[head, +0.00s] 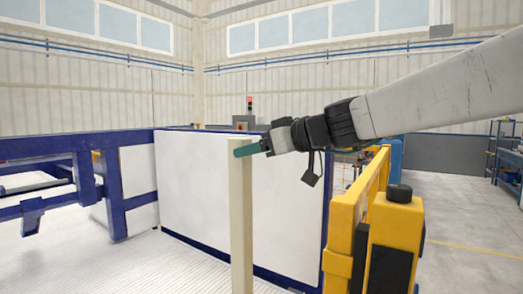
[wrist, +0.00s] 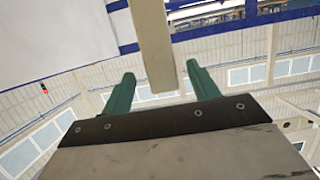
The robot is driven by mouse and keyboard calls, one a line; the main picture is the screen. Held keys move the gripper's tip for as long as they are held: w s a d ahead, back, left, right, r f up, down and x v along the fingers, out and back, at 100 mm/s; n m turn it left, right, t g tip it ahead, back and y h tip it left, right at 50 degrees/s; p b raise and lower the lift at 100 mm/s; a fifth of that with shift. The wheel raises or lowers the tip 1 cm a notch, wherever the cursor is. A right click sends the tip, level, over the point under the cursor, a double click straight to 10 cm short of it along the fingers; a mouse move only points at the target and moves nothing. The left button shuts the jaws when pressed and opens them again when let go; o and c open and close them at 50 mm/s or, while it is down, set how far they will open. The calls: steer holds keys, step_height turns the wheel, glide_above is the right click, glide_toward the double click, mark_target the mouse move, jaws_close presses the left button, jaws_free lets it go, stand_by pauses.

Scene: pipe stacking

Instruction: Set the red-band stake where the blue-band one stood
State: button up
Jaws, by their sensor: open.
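A plain beige stake (head: 241,220) stands upright in the head view; its foot is below the picture edge. No red or blue band shows on its visible part. My gripper (head: 240,151) is at the stake's upper end, with a teal finger crossing in front of it just below the top. In the wrist view the stake (wrist: 150,38) comes down between the two teal fingers of my gripper (wrist: 160,72). The fingers are apart, with a gap visible on each side of the stake. No second stake shows.
A white panel (head: 200,185) with blue framing stands behind the stake. A yellow barrier (head: 345,230) and a yellow post with a black cap (head: 400,194) are to the right. Blue frame beams (head: 40,146) are at left. Open floor (head: 460,240) lies at far right.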

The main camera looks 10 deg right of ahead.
steer(key=x, duration=0.6)
steer(key=shift+a, duration=0.2)
steer(key=shift+f, duration=0.15)
jaws_close()
steer(key=shift+r, duration=4.6)
step_height(320, 180, up, 12)
